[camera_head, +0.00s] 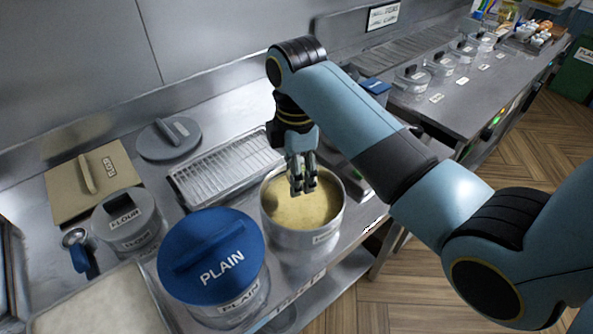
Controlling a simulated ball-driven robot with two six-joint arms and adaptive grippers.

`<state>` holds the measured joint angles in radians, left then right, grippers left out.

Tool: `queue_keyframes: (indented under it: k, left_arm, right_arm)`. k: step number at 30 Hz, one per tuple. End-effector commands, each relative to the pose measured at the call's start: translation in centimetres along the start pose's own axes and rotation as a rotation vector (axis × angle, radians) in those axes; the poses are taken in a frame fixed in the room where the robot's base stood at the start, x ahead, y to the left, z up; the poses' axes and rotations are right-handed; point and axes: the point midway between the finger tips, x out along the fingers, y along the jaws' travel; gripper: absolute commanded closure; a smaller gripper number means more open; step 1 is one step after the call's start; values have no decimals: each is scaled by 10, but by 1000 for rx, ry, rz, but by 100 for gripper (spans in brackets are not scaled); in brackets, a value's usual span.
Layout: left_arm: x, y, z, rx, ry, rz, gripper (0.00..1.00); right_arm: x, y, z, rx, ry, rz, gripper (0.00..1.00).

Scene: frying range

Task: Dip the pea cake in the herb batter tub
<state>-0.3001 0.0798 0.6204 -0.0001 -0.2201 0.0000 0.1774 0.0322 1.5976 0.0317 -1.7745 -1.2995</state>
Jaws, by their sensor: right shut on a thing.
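An open steel tub (290,238) of pale yellow-green batter (312,212) stands at the middle of the counter; its front label is too small to read. My right gripper (303,188) points down over the tub's mouth, its fingertips inside the rim outline and close to the batter. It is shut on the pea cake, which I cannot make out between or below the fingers. My left gripper is not in view.
A tub with a blue PLAIN lid (211,256) stands just left of the batter tub. A wire rack tray (222,170) lies behind. A FLOUR tub (128,220), a loose grey lid (168,138) and a beige lid (93,180) are farther left. Several lidded tubs (412,78) stand on the right counter.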

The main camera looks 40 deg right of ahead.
Motion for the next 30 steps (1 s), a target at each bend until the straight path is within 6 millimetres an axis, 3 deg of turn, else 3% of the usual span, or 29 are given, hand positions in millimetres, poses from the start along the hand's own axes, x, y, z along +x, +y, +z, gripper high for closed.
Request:
queue_keyframes:
  k: [8,18,30]
  left_arm:
    - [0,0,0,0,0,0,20]
    - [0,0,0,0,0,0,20]
    - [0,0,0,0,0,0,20]
  right_arm:
    - [-3,0,0,0,0,1,72]
    - [-30,0,0,0,0,1,72]
    - [-30,0,0,0,0,0,72]
